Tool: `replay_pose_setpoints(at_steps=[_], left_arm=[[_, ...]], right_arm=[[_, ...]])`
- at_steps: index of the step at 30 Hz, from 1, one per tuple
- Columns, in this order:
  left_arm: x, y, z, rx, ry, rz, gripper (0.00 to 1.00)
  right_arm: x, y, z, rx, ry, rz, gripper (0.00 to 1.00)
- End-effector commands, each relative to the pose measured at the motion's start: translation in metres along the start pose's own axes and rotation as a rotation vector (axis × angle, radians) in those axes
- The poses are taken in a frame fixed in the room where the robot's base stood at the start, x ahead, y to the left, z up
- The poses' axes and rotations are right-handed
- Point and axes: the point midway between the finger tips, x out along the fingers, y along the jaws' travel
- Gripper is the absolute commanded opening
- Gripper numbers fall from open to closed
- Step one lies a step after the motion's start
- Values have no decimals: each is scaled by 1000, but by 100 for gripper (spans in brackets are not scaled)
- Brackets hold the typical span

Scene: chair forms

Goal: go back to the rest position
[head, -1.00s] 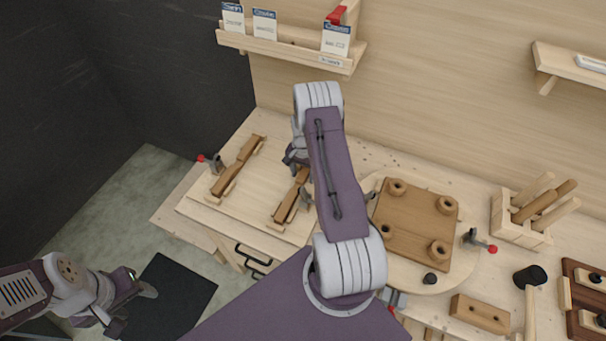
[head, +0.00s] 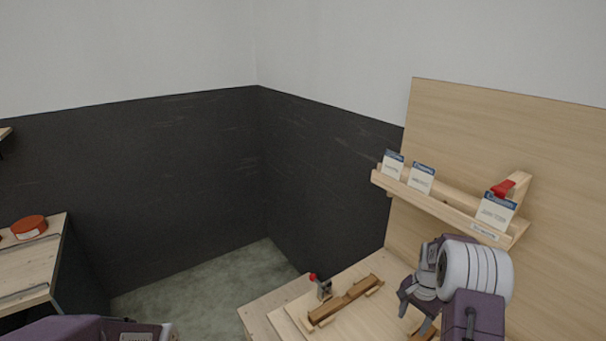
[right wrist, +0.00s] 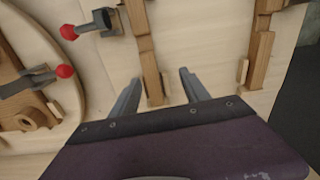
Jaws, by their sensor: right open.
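My right gripper (head: 406,300) is at the lower right of the head view, above the workbench top (head: 292,318). In the right wrist view its two fingers (right wrist: 160,78) are spread apart with nothing held. A wooden bar (right wrist: 148,62) shows between the fingers, and I cannot tell how far below it lies. A second wooden bar (right wrist: 258,48) lies to the right in that view. In the head view one wooden bar (head: 346,301) lies on the bench, left of my right gripper. Of my left arm only a purple link shows at the bottom left; its gripper is out of frame.
A red-knobbed clamp (head: 320,286) stands by the bar. A wall shelf (head: 440,207) with several cards and a red item is above the bench. Another bench (head: 28,262) with an orange round object (head: 29,228) is at far left. Bare floor (head: 215,285) lies between.

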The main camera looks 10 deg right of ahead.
Motion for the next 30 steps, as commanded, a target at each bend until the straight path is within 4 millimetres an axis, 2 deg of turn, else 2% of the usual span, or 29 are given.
replay_pose_setpoints(at_steps=[1, 2, 4, 5, 6, 8, 9, 12, 13, 15, 17, 21, 30], left_arm=[[10, 0, 1, 0, 0, 0, 54], [15, 0, 2, 0, 0, 0, 54], [26, 0, 3, 0, 0, 0, 54], [31, -1, 3, 0, 0, 0, 54], [36, -1, 4, 0, -1, 0, 54], [44, -1, 5, 0, 0, 0, 54], [48, -1, 5, 0, 0, 0, 54], [53, -1, 6, 0, 0, 0, 54], [53, -1, 6, 0, 0, 0, 54], [50, -1, 5, 0, 0, 0, 54], [49, -1, 5, 0, 0, 0, 54], [49, -1, 5, 0, 0, 0, 54], [49, -1, 5, 0, 0, 0, 54]], right_arm=[[-12, -21, 5, -46, 37, -28, 54], [-22, -33, 16, -82, 52, -42, 54], [-42, -52, 57, -177, 69, -66, 54], [-49, -56, 77, -225, 73, -74, 54], [-55, -57, 106, -299, 77, -84, 54], [-59, -49, 149, -430, 82, -97, 54], [-59, -39, 176, -520, 83, -101, 54], [-50, -3, 226, -726, 76, -97, 54], [-46, 9, 236, -776, 70, -91, 54], [-36, 36, 251, -866, 48, -70, 54], [-26, 49, 258, -937, 29, -55, 54], [-27, 44, 254, -1020, 53, -67, 54], [-27, 44, 254, -1018, 52, -66, 54]])
